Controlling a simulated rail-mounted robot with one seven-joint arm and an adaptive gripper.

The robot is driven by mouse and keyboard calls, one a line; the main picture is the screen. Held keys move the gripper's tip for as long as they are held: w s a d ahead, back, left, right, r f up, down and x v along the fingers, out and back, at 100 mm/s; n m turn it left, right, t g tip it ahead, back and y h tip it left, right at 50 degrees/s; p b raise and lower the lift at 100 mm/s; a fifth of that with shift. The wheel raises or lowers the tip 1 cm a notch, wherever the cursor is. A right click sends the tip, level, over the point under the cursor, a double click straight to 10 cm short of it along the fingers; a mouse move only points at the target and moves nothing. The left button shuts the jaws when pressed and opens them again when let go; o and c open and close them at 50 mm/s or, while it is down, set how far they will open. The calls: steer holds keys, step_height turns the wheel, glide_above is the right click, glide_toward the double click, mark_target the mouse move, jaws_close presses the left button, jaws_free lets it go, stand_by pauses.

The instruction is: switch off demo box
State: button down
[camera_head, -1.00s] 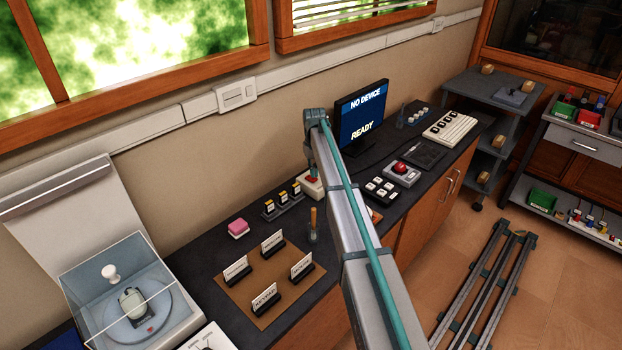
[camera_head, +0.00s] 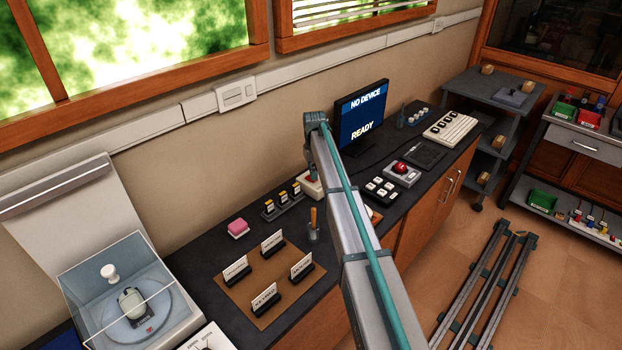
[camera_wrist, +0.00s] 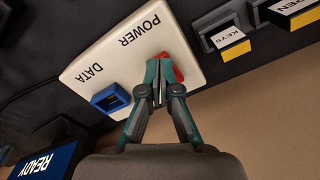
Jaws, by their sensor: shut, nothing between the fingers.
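The demo box is a cream-white box (camera_wrist: 112,58) lettered POWER and DATA; it fills the middle of the wrist view. A red switch (camera_wrist: 170,68) sits by the word POWER, and a blue socket (camera_wrist: 110,98) by DATA. My gripper (camera_wrist: 158,66) is shut and empty, its fingertips at or just in front of the red switch and partly covering it. I cannot tell whether they touch. In the head view the box (camera_head: 310,188) is partly hidden behind my arm, and my fingers do not show. The switch position is unclear.
Labelled holders (camera_wrist: 228,40) stand beside the box. A monitor (camera_head: 361,115) reading NO DEVICE and READY stands behind to the right; its edge (camera_wrist: 48,162) shows in the wrist view.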

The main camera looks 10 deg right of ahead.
steer(key=shift+f, duration=0.35)
steer(key=shift+r, duration=0.1)
stand_by(0.3)
steer(key=shift+r+p, duration=1.45)
steer(key=shift+r, duration=1.95)
